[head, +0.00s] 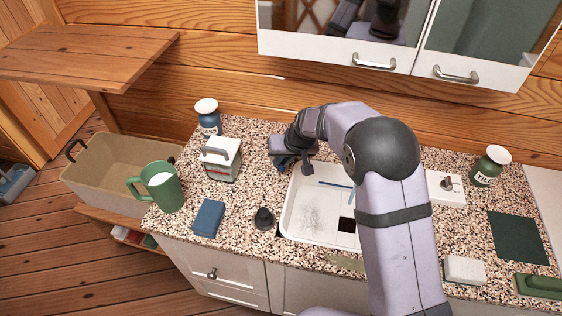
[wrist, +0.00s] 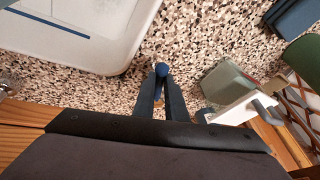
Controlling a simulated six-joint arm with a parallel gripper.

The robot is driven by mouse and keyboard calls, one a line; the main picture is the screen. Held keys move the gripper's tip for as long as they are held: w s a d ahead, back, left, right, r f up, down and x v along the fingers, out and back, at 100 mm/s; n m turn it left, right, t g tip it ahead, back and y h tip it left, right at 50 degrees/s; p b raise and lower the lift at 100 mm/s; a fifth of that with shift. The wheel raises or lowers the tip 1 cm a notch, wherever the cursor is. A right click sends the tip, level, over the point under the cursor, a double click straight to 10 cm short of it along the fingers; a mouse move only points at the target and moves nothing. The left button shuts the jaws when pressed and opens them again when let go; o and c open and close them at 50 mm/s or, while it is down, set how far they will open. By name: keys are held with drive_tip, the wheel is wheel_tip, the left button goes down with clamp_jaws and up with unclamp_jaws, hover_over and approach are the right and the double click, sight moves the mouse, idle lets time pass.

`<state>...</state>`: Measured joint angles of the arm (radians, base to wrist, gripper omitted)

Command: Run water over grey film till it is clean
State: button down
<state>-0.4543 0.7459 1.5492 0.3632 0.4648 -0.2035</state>
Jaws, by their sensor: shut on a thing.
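A patch of grey film (head: 312,217) lies on the basin floor, left of a dark square (head: 347,225). Thin blue strips (head: 337,185) show in the basin; I cannot tell what they are. My gripper (head: 281,167) is just outside the basin's back left corner. In the wrist view my gripper (wrist: 162,78) is shut on a small round blue knob (wrist: 161,69). What the knob belongs to is hidden by the fingers. No running water is clearly visible.
Left of the sink stand a green mug (head: 162,187), a grey-handled box (head: 220,160), a blue block (head: 208,218), a dark knobbed object (head: 264,218) and a white-topped jar (head: 208,117). A white lever box (head: 446,188) stands right. Cabinets (head: 345,40) hang above.

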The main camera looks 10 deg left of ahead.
drive_tip(key=c, duration=1.8)
unclamp_jaws()
drive_tip(key=shift+r, duration=0.1)
drive_tip(key=b+v, duration=0.2)
drive_tip(key=v, duration=0.5)
drive_tip(key=shift+s+d, duration=0.1)
drive_tip(key=s+d+f+g+h, duration=0.1)
drive_tip(key=s+d+f, duration=0.2)
drive_tip(key=s, duration=0.3)
drive_tip(key=s+d+f+g+h, duration=0.1)
drive_tip(key=s+d+f+g, duration=0.1)
drive_tip(key=s+d, duration=0.3)
drive_tip(key=s+d+f+g+h, duration=0.1)
drive_tip(key=s+d+f, duration=0.2)
drive_tip(key=s, duration=0.3)
drive_tip(key=shift+s+d+f+h, duration=0.3)
drive_tip(key=shift+d+f, duration=0.1)
drive_tip(key=shift+d, duration=0.3)
drive_tip(key=s+d+r+m+g, duration=0.1)
drive_tip(key=s+d+r+m, duration=0.1)
drive_tip(key=s+d, duration=0.7)
drive_tip(key=d+r+m+t, duration=0.1)
drive_tip(key=d+r+m, duration=0.1)
drive_tip(key=d, duration=0.3)
drive_tip(key=shift+w+r+t, duration=0.3)
drive_tip(key=shift+w+r, duration=0.1)
drive_tip(key=shift+r, duration=0.2)
